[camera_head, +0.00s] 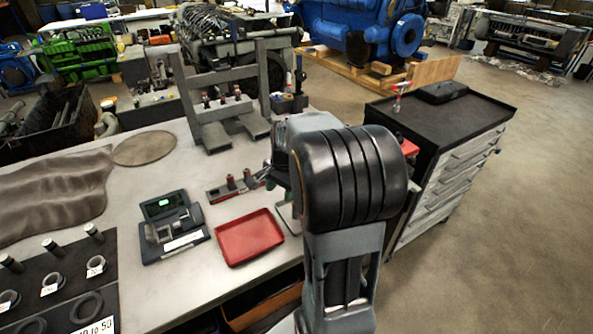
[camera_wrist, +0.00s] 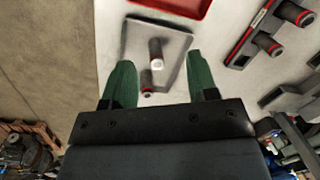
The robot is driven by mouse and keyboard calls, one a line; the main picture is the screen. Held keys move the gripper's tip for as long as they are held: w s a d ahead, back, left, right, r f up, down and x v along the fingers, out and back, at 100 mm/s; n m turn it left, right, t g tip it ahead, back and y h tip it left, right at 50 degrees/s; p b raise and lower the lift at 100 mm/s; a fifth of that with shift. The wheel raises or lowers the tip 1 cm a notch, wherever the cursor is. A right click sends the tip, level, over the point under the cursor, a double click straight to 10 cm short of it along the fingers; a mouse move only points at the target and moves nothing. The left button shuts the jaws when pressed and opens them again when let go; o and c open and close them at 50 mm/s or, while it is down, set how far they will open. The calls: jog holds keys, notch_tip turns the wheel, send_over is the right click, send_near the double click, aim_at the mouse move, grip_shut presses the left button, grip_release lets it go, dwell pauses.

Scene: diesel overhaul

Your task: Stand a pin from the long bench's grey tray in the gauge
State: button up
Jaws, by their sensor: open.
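In the wrist view, the grey tray (camera_wrist: 177,44) lies on the bench with two dark pins. One pin (camera_wrist: 155,53) stands near its middle and the other pin (camera_wrist: 147,84) is nearer my gripper. My gripper (camera_wrist: 160,62) is open, its green fingers on either side of the tray area, and nothing is held. The pins appear between or just ahead of the fingers; the height gap is unclear. In the head view, the tray (camera_head: 289,218) is mostly hidden by my arm. The gauge, a dark device with a green display (camera_head: 168,226), sits left of the red tray.
An empty red tray (camera_head: 248,237) lies between gauge and grey tray; it also shows in the wrist view (camera_wrist: 175,6). A red-marked rack with dark cylinders (camera_wrist: 268,35) is close on the right. A grey press-like frame (camera_head: 226,115) stands behind. A black-topped drawer cabinet (camera_head: 440,120) is right.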

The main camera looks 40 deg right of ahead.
jog(key=d+m, duration=0.1)
jog(key=d, duration=0.1)
jog(key=w+d+f+m+p, duration=0.1)
jog(key=d+m, duration=0.1)
jog(key=d+f+m+y, duration=0.1)
jog(key=d+m, duration=0.1)
jog(key=shift+w+d+f+g+p, duration=0.2)
jog(key=shift+d+g+p, duration=0.1)
jog(key=shift+d, duration=0.1)
jog(key=shift+d+f, duration=0.1)
jog(key=shift+d, duration=0.05)
jog(key=shift+f+b, duration=3.25)
jog(key=shift+f, duration=1.2)
jog(key=c, duration=0.9)
jog(key=shift+r, duration=0.1)
jog(key=shift+r, duration=0.1)
jog(key=shift+r+p, duration=2.2)
jog(key=shift+r, duration=0.4)
